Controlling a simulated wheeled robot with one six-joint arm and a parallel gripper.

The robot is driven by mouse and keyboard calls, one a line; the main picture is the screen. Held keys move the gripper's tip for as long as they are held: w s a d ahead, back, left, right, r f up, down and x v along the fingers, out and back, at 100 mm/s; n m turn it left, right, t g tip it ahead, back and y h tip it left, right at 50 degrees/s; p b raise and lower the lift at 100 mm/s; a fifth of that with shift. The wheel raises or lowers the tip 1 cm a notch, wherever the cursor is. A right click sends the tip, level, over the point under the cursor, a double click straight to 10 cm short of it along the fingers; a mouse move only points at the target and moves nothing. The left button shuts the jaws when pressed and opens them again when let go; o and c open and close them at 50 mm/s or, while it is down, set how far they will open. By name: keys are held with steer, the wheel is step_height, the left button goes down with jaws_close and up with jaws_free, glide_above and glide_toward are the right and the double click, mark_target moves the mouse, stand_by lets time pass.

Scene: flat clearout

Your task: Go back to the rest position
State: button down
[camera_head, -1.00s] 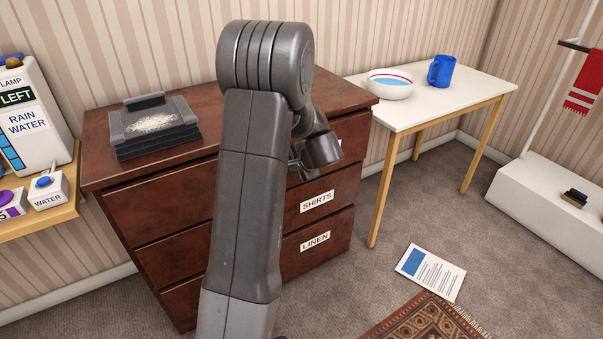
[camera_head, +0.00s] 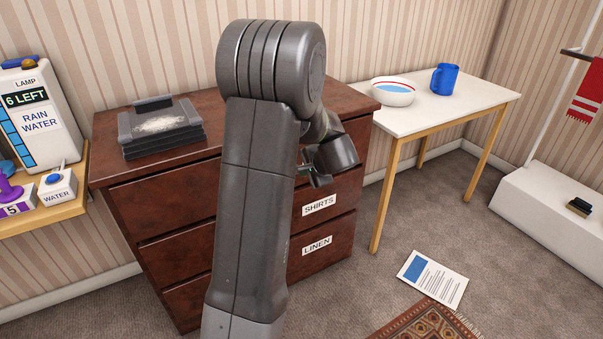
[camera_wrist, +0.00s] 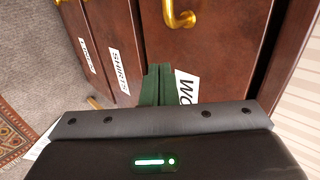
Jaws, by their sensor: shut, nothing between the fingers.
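My arm rises in the middle of the head view. My gripper (camera_wrist: 156,86) shows its green fingers together in the wrist view, with nothing between them. The fingertips point at the front of the brown dresser (camera_head: 160,205), beside a label (camera_wrist: 187,88) reading "WO", the rest of which is hidden. I cannot tell the exact gap to the drawer front. In the head view my gripper is mostly hidden behind the wrist, in front of the dresser above the SHIRTS label (camera_head: 319,205).
A brass handle (camera_wrist: 180,17) stands out near the fingers. A grey tray (camera_head: 158,128) with pale powder sits on the dresser. A white table (camera_head: 440,112) at right bears a bowl (camera_head: 393,92) and a blue mug (camera_head: 444,79). A paper (camera_head: 432,278) and rug (camera_head: 425,322) lie on the floor.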

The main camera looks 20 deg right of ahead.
steer(key=v, duration=0.6)
steer(key=shift+s+p, duration=0.15)
steer(key=shift+p, duration=0.15)
